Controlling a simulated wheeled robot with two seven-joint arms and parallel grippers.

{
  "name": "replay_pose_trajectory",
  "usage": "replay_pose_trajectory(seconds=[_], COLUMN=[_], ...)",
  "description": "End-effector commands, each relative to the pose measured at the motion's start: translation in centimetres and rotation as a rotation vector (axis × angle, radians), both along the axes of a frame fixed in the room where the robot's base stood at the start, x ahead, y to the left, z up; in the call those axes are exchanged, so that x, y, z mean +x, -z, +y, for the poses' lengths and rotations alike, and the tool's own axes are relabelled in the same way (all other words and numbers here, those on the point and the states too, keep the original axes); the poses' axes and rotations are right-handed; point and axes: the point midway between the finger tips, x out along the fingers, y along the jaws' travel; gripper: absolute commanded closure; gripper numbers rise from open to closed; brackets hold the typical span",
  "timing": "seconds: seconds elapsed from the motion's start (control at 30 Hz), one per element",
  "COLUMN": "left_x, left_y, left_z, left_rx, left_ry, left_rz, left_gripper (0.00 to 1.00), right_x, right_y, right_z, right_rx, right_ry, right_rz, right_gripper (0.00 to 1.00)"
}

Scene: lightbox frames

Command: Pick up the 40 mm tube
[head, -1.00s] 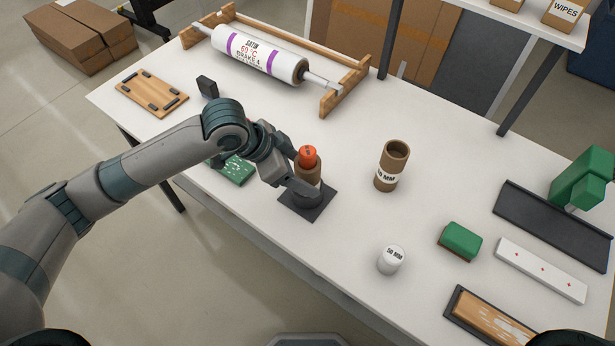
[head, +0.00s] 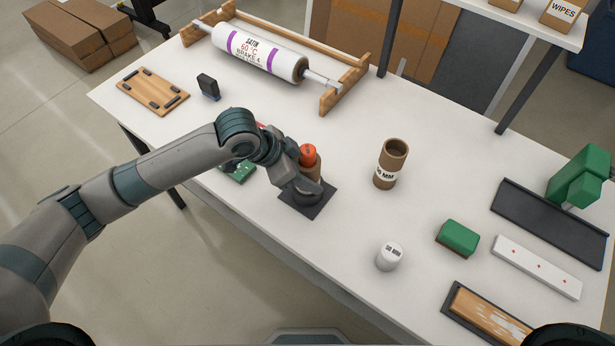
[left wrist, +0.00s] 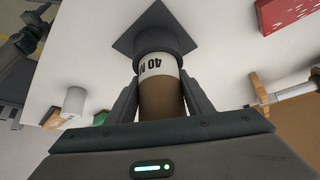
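The 40 mm tube (head: 313,171) is brown cardboard and stands upright on a dark square base, with an orange piece (head: 308,154) at its top. In the left wrist view, the tube (left wrist: 162,98) has a white label reading "40 M", the rest hidden. Its end near the palm is hidden. The dark base (left wrist: 155,33) shows beyond it. My left gripper (left wrist: 160,85) has one finger on each side of the tube, close against its edges. I cannot tell whether they press on it. My right gripper is not in view.
A wider brown tube (head: 391,165) stands to the right, with a white labelled cylinder (head: 390,256) nearer the front. A green block (head: 458,238) lies further right. A film roll on a wooden stand (head: 330,98) is at the back. The table middle is clear.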

Motion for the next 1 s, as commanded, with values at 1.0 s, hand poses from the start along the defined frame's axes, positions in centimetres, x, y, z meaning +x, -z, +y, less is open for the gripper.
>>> replay_pose_trajectory(seconds=[1.0], left_x=[0.1], left_y=[-9.2], left_z=[-0.1], left_rx=[-0.002], left_ry=[0.001], left_rz=[-0.003], left_gripper=[0.78], right_x=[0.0], right_y=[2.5], right_z=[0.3], right_rx=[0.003], right_ry=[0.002], right_rz=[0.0], right_gripper=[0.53])
